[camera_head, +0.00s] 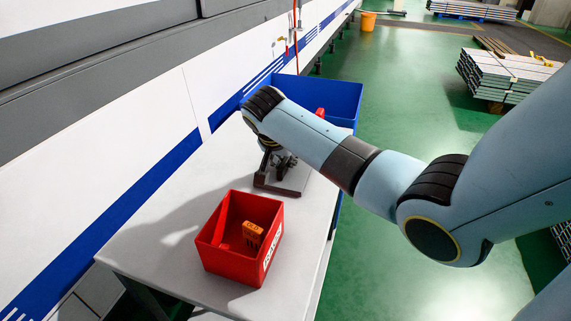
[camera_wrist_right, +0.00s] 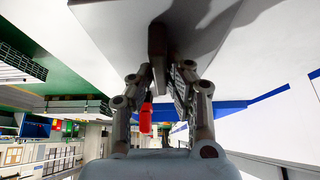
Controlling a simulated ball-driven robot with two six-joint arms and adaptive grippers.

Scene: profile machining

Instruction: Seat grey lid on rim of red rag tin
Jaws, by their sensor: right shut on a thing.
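The red rag tin (camera_head: 217,256) stands open on the light table, with white lettering on its right side. The grey lid (camera_head: 296,181) is a flat plate behind the tin and a little to its right, apart from it. My right gripper (camera_head: 272,160) is over the lid and shut on its upright handle. In the right wrist view the handle (camera_wrist_right: 157,48) is between my right fingers (camera_wrist_right: 160,72), and the lid's plate (camera_wrist_right: 110,25) fills the top. I cannot tell whether the lid touches the table. My left gripper is not in view.
An orange block (camera_head: 253,235) and a red piece lie inside the tin. A blue bin (camera_head: 340,101) with something red in it stands behind the lid. The white and blue machine (camera_head: 150,105) borders the table's left side. The table (camera_head: 165,235) is bare left of the tin.

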